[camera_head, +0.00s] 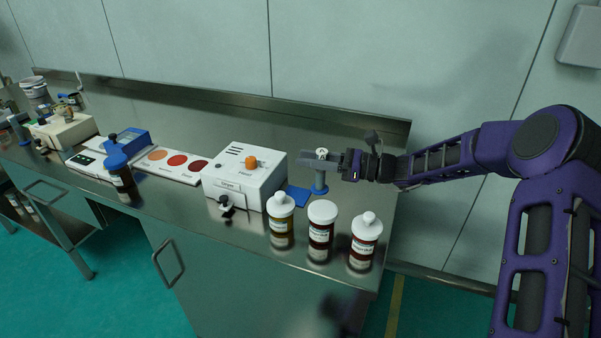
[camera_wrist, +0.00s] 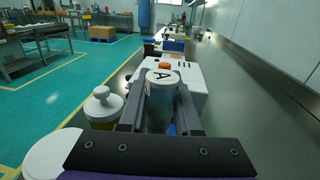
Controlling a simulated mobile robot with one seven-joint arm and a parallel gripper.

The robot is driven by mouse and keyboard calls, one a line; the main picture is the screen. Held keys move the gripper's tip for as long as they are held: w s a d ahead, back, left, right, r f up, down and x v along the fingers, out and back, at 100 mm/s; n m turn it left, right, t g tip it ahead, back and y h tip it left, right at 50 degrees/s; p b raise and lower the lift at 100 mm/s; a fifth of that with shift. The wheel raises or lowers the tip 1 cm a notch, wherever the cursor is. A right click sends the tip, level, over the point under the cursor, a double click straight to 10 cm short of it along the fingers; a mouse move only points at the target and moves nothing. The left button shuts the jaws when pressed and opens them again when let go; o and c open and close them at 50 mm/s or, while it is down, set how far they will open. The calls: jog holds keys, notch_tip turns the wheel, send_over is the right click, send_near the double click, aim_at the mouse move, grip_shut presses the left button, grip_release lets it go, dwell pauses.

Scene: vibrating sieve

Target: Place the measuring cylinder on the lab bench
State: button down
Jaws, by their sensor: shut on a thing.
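The measuring cylinder (camera_head: 320,181) is a short upright cylinder with a blue-grey body and a light top. In the wrist view the cylinder (camera_wrist: 162,90) shows a letter A on its top. My gripper (camera_head: 322,160) is shut on it near its upper part. In the wrist view the two fingers of my gripper (camera_wrist: 160,108) lie on either side of it. Its foot is close to the metal lab bench (camera_head: 190,213), beside a blue pad (camera_head: 298,196). I cannot tell whether the foot touches the bench.
A white machine with an orange knob (camera_head: 246,180) stands left of the cylinder. Three capped bottles stand along the front edge: amber (camera_head: 281,224), dark (camera_head: 321,232) and reddish (camera_head: 364,244). A panel with coloured discs (camera_head: 171,164) lies farther left. The bench's back lip (camera_head: 250,101) is behind.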

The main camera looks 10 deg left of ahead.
jog(key=shift+f, duration=2.65)
jog(key=shift+f, duration=0.1)
jog(key=shift+f+b, duration=0.15)
jog(key=shift+b, duration=0.15)
jog(key=c, duration=0.6)
grip_release()
jog(key=shift+d+r, duration=0.15)
jog(key=shift+r, duration=0.1)
jog(key=d, duration=1.1)
jog(key=shift+d, duration=0.35)
jog(key=shift+f, duration=0.1)
